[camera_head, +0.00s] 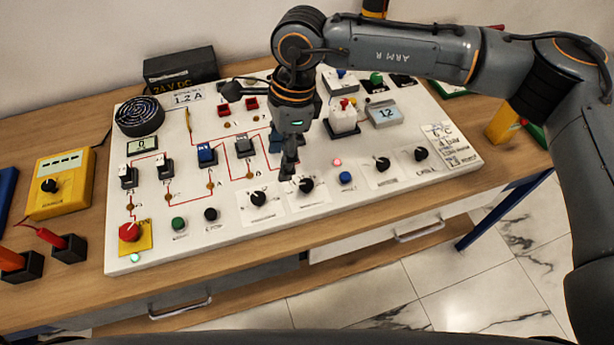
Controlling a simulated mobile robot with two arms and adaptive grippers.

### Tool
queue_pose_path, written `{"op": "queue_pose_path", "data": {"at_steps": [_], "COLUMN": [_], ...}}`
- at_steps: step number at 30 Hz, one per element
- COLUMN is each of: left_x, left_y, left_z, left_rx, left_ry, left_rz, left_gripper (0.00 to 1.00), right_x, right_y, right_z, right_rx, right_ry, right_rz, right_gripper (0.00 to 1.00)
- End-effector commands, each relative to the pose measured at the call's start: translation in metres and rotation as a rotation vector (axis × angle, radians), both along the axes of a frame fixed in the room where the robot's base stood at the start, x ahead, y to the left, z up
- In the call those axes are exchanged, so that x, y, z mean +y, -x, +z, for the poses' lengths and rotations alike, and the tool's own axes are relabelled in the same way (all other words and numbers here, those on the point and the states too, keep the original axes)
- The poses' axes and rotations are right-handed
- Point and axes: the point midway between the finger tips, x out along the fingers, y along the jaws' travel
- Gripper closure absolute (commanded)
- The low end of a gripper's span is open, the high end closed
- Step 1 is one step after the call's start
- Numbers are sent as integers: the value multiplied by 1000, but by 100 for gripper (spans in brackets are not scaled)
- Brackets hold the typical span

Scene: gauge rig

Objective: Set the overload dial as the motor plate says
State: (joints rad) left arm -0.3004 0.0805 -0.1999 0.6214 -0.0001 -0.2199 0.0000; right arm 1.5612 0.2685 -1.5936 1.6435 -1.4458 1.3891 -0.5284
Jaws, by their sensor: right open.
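A white plate marked "1.2 A" (188,98) lies at the back left of the panel, beside the round black ribbed motor (140,117). Black dials line the panel's front: one at left (258,198), one beside it (306,185), and two farther right (382,164) (421,154). Their labels are too small to read, so I cannot tell which is the overload dial. My right gripper (287,174) points down just above and behind the two left dials. It is open, and I see nothing held. Whether it touches a dial is unclear. My left gripper is out of view.
The white panel (340,205) carries switches, a red button (129,232), a white block (343,122) and a display reading 12 (386,113). A yellow meter (60,183) stands left. A 24 V DC box (180,66) is behind. My right arm spans the back right.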

Motion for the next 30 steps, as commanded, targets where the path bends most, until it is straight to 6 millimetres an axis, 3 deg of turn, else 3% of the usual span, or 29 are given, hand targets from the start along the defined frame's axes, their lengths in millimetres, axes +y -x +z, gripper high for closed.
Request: {"op": "queue_pose_path", "data": {"at_steps": [1,3,6,11,24,30], "left_x": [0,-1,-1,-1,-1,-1], "left_y": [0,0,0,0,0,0], "left_z": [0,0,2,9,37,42], "left_rx": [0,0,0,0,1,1], "left_ry": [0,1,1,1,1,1], "left_rz": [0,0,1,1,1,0], "left_gripper": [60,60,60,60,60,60], "right_x": [-18,-35,-46,-46,-45,-45], "right_y": [-15,-27,-33,-33,-31,-32], "right_z": [5,8,8,-10,-98,-121], "right_rx": [-48,-85,-103,-100,-98,-99], "right_ry": [75,144,185,187,184,182], "right_rz": [-2,-3,-5,-4,-5,-4], "right_gripper": [46,46,46,46,46,46]}}
